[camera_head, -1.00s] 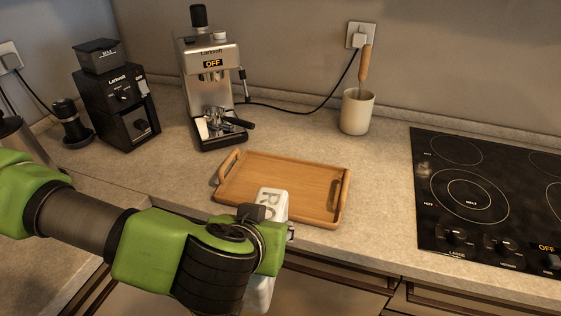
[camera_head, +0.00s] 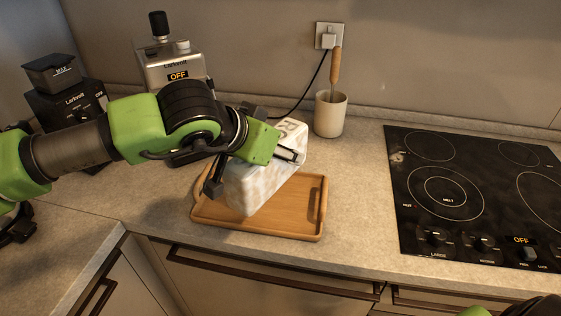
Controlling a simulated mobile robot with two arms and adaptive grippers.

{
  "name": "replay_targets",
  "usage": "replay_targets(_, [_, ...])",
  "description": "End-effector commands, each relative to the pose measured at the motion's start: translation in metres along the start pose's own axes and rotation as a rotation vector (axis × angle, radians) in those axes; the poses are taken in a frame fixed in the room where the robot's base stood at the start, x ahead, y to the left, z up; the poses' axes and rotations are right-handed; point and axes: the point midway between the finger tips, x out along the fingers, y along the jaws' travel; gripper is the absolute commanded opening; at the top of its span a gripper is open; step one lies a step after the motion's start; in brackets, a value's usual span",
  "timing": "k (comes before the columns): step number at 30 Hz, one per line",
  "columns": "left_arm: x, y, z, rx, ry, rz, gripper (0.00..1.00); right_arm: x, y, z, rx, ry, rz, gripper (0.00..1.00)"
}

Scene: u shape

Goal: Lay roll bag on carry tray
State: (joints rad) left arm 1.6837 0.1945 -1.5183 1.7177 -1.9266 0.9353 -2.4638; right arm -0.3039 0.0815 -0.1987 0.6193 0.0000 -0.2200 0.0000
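The roll bag (camera_head: 262,186) is a whitish, clear-wrapped bag of rolls with lettering at its upper end. My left gripper (camera_head: 252,172) is shut on it and holds it tilted, its upper end toward the back right.
A black cooktop (camera_head: 470,190) is to the right of the tray. A cream utensil crock (camera_head: 330,114) stands behind it. The coffee machine (camera_head: 172,66) and grinder (camera_head: 66,92) are at the back left, partly behind my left arm. The counter between tray and cooktop is clear.

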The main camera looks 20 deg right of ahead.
Motion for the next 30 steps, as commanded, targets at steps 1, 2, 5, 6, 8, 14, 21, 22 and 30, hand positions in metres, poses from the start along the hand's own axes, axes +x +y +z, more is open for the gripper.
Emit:
replay_targets(1, [0.009, -0.005, -0.007, -0.004, -0.002, 0.0, 0.11, -0.011, 0.0, -0.001, 0.0, -0.001, 0.0, 0.0])
replay_targets(2, [0.021, -0.007, 0.0, -0.003, -0.002, 0.001, 0.11, -0.005, 0.0, 0.0, 0.0, 0.0, 0.0, 0.0])
replay_targets(5, [0.044, -0.014, 0.005, -0.002, -0.001, 0.001, 0.11, -0.004, 0.0, 0.0, 0.0, 0.0, 0.0, 0.0])
replay_targets(6, [0.051, -0.017, 0.006, -0.003, -0.001, -0.001, 0.11, -0.004, 0.0, 0.0, 0.0, 0.0, 0.0, 0.0])
replay_targets(8, [0.06, -0.02, 0.008, -0.001, 0.001, 0.0, 0.11, -0.004, 0.0, -0.001, 0.0, 0.0, 0.0, 0.0])
replay_targets(14, [0.074, -0.025, 0.01, 0.001, 0.002, -0.001, 0.11, -0.003, 0.0, -0.002, 0.0, 0.002, 0.0, 0.0])
replay_targets(21, [0.097, -0.026, 0.03, 0.0, 0.0, 0.001, 0.11, 0.0, 0.0, -0.004, -0.001, 0.004, 0.0, 0.0])
replay_targets(22, [0.099, -0.026, 0.032, 0.001, 0.001, 0.001, 0.11, 0.0, 0.0, -0.004, -0.001, 0.004, -0.001, 0.0])
replay_targets(30, [0.101, -0.027, 0.034, 0.001, 0.002, -0.001, 0.11, 0.0, -0.002, -0.004, -0.001, 0.005, -0.002, 0.0])
